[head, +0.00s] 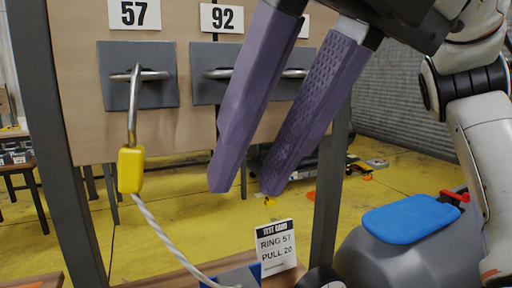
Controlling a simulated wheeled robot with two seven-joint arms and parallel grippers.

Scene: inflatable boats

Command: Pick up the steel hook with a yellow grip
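The steel hook (133,105) with a yellow grip (130,170) hangs upright at the left. Its curved top is at the bar of the ring on the grey plate (115,88) under the sign 57. A pale rope (165,238) runs from the bottom of the grip down to the right. My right gripper (246,188) has two purple fingers pointing down, spread apart with nothing between them. It is to the right of the hook and apart from it, and it covers part of the plate under the sign 92. My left gripper is out of view.
The brown board (180,130) stands between dark posts (65,140). A grey shape with a blue pad (410,218) is at the lower right. The yellow floor (180,210) shows behind.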

